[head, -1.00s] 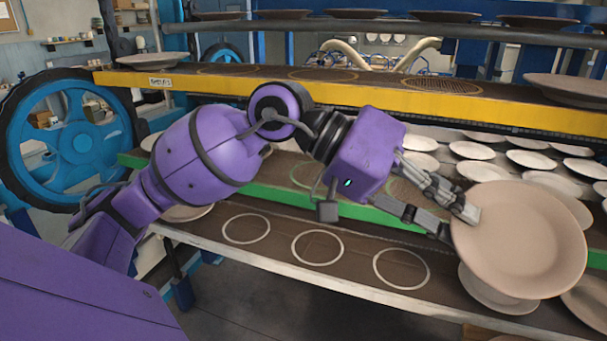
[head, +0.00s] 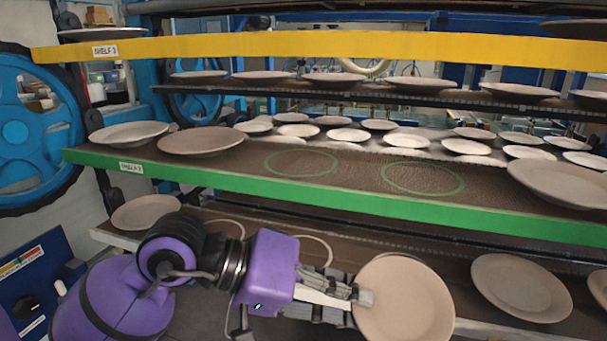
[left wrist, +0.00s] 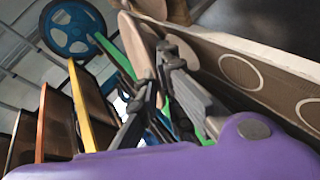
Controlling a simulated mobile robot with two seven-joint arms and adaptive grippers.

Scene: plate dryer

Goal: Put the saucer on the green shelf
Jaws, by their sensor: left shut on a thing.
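My left gripper (head: 355,297) is shut on the rim of a beige saucer (head: 405,303), low in the head view. The saucer's broad face is towards the camera, in front of the lower shelf and below the green edge. The green shelf (head: 300,192) crosses the middle, with two empty green rings, one at left (head: 301,162) and one at right (head: 423,178). In the left wrist view the fingers (left wrist: 165,62) close on a beige disc (left wrist: 138,45), with a second pale disc beside it. My right gripper is not in view.
On the green shelf, plates stand left (head: 201,142) and right (head: 560,183) of the bare rings. The yellow shelf (head: 330,47) runs above. The lower shelf holds plates at left (head: 145,212) and right (head: 521,287). A blue wheel (head: 20,130) stands at left.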

